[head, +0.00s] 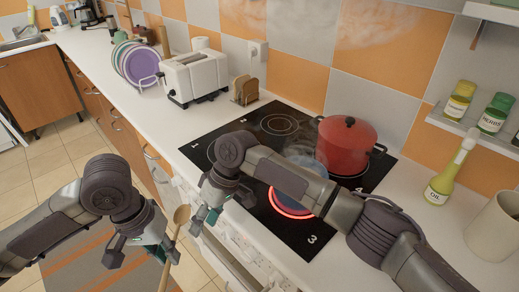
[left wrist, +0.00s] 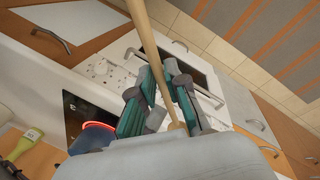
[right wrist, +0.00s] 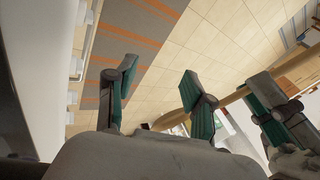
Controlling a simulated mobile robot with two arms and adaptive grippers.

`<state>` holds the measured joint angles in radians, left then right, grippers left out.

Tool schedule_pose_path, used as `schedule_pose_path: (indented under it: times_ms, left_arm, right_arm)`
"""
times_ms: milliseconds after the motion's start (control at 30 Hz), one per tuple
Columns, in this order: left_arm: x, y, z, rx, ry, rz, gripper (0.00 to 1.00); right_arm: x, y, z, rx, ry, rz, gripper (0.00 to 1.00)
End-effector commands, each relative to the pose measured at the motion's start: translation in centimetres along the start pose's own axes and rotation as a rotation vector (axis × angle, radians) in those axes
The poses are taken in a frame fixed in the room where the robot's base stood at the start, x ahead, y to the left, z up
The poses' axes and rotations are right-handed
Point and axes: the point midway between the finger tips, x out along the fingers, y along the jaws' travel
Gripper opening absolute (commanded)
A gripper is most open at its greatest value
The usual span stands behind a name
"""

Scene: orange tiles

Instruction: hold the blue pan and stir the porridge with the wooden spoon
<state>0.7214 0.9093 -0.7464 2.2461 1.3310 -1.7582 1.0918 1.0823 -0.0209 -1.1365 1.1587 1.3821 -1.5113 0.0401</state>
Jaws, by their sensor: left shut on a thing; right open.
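The blue pan (head: 302,198) sits on the glowing red front burner. My right arm hides much of it, and its contents and handle cannot be made out. It also shows at the left of the left wrist view (left wrist: 90,140). My left gripper (head: 145,248) is shut on the wooden spoon (head: 180,216), off the counter's front edge, with the bowl end up. The spoon also shows between the fingers in the left wrist view (left wrist: 146,45). My right gripper (head: 217,210) is open and empty, left of the pan; its spread fingers show in the right wrist view (right wrist: 160,95).
A red lidded pot (head: 345,148) stands behind the pan on the black cooktop (head: 225,135). A white toaster (head: 193,76), plate rack and bread slices stand back left. An oil bottle (head: 447,180) and a beige mug (head: 495,225) stand at right. Floor in front is open.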

Motion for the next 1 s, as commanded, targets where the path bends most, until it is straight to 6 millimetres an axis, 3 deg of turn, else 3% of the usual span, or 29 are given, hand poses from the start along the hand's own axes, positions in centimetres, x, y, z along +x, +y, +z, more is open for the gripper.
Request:
schedule_pose_path:
  times_ms: [33,267,400,600,800,1000]
  left_arm:
    - [0.0,0.0,0.0,0.0,0.0,0.0,0.0]
    - [0.0,0.0,0.0,0.0,0.0,0.0,0.0]
    - [0.0,0.0,0.0,0.0,0.0,0.0,0.0]
    - [0.0,0.0,0.0,0.0,0.0,0.0,0.0]
    - [0.0,0.0,0.0,0.0,0.0,0.0,0.0]
    - [0.0,0.0,0.0,0.0,0.0,0.0,0.0]
  right_arm:
    - [-2.6,0.0,-0.5,-0.029,-0.013,0.034,0.53]
    - [-10.8,-0.9,-3.8,-0.365,0.061,0.053,0.53]
    - [-13.9,1.9,-1.4,-0.555,-0.053,0.24,0.53]
    - [-18.4,5.0,1.3,-0.709,-0.218,0.455,0.53]
    - [-20.2,6.3,2.4,-0.752,-0.291,0.534,0.53]
    - [-18.2,7.7,2.6,-0.752,-0.295,0.534,0.53]
